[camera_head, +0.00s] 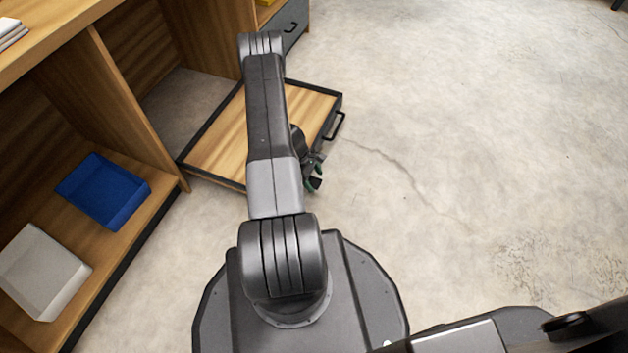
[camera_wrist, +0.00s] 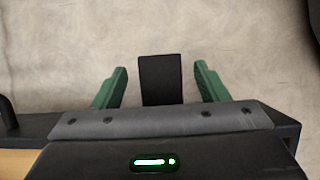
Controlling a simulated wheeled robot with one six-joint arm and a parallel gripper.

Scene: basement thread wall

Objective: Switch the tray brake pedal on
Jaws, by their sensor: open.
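The low wheel-less-looking tray (camera_head: 215,150) has a wooden top and a dark frame, and it sticks out from the wooden unit onto the floor. Its dark rim also shows in the wrist view (camera_wrist: 32,127). A flat black plate, apparently the brake pedal (camera_wrist: 160,80), juts out past the tray's edge. My gripper (camera_head: 313,177) is at the tray's front edge, with its green fingers apart. In the wrist view my gripper (camera_wrist: 160,88) has one finger on each side of the black plate, with gaps showing. Whether the pedal is up or down I cannot tell.
A black handle (camera_head: 335,125) is on the tray's front edge. The wooden unit at left holds a blue bin (camera_head: 103,190) and a white bin (camera_head: 42,270). A grey drawer (camera_head: 290,27) is beyond the tray. The concrete floor at right is clear.

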